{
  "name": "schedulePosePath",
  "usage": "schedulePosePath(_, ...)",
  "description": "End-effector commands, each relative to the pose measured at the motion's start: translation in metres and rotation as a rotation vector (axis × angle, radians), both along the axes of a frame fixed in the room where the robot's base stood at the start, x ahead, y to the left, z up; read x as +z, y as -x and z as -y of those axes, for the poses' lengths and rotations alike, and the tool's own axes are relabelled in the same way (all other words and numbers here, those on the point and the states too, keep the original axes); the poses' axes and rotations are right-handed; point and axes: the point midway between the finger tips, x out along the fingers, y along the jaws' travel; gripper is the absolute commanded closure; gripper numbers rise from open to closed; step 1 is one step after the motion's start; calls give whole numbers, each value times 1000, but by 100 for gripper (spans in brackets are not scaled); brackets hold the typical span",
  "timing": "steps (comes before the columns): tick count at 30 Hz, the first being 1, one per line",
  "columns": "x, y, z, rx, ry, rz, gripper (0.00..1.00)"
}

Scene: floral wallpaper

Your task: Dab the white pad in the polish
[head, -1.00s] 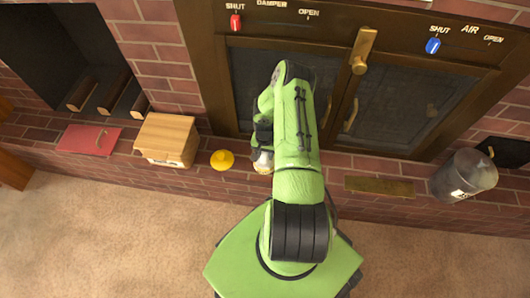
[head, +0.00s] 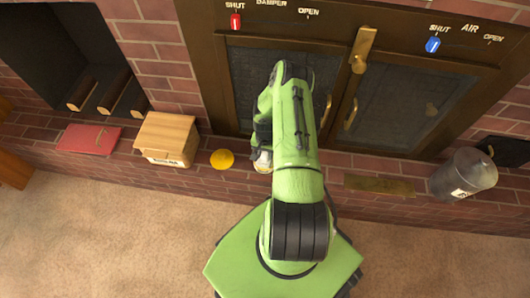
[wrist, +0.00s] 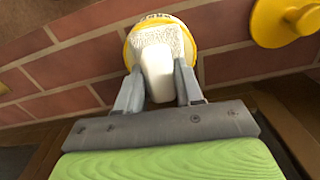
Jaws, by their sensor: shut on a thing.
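My gripper (wrist: 158,84) points down at the brick ledge, its two grey fingers shut on the white handle of the white pad (wrist: 163,42). The pad's textured head lies over the round opening of a yellow-rimmed tin (wrist: 128,52), covering most of it. I cannot tell how deep the pad sits or whether it touches the polish, which is hidden. In the head view the tin (head: 262,166) shows only in part beside my green arm. A yellow lid with a knob (wrist: 285,20) lies apart from the tin; the head view shows it left of the tin (head: 222,159).
Along the ledge are a wooden box (head: 166,138), a red book-like object (head: 88,139), a brass plate (head: 380,186) and a grey metal bucket (head: 465,176). The dark stove doors (head: 395,95) stand close behind my arm. Carpet in front is clear.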

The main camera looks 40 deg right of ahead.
Motion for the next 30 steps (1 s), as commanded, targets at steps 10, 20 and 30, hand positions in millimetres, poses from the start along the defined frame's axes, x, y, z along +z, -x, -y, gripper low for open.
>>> schedulePosePath(10, 10, 0, -1, 1, -1, -1, 88)
schedulePosePath(20, 42, 0, 0, 2, -1, -1, 88)
schedulePosePath(30, 71, 0, 0, 0, 0, -1, 88)
